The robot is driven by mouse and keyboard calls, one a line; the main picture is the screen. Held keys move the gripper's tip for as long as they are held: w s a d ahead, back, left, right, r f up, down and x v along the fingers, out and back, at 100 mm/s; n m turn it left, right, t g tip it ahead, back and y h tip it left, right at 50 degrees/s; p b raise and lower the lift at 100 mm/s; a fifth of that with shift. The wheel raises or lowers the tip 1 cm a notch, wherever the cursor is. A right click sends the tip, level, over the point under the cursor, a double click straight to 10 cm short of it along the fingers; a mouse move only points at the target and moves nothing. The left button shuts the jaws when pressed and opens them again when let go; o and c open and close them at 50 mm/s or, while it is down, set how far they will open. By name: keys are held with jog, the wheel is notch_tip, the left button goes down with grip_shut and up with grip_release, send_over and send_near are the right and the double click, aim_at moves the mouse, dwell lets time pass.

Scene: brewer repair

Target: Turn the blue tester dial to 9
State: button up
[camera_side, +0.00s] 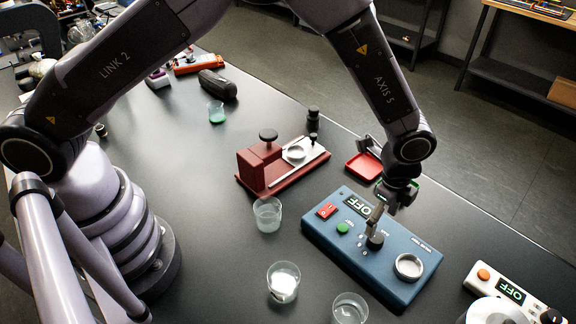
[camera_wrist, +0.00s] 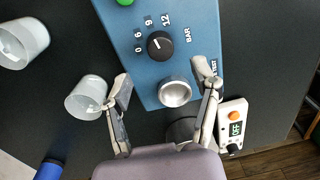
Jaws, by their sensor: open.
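The blue tester (camera_side: 330,232) lies on the black table, and its display reads OFF. Its black dial (camera_side: 375,241) also shows in the wrist view (camera_wrist: 160,45), with the marks 0, 6, 9 and 12 around its left and upper side.
The tester has a round metal cup (camera_side: 408,266), a green button (camera_side: 343,228) and a red switch (camera_side: 326,210). Clear beakers (camera_side: 284,282) stand in front. A red fixture (camera_side: 262,168) and a red tray (camera_side: 364,167) lie behind. A white box (camera_side: 487,279) is at right.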

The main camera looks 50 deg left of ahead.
aim_at(374, 238)
notch_tip(374, 238, up, 6)
jog(key=shift+s+f, duration=0.1)
jog(key=shift+s, duration=0.05)
jog(key=s+a+r+n+t, duration=0.3)
jog(key=a+r+n, duration=0.6)
jog(key=a+r, duration=1.1)
jog(key=s+a+r+n+t, duration=0.1)
jog(key=s+a+n, duration=0.3)
jog(key=s, duration=0.6)
jog(key=s+a+r+n+t, duration=0.1)
jog(key=s+a+r+n, duration=0.2)
jog(key=s+a+n, duration=0.2)
jog(key=s+a, duration=0.2)
jog(key=s, duration=0.2)
jog(key=shift+s+a+r, duration=0.25)
jog(key=shift+s+r, duration=0.05)
jog(key=shift+s, duration=0.05)
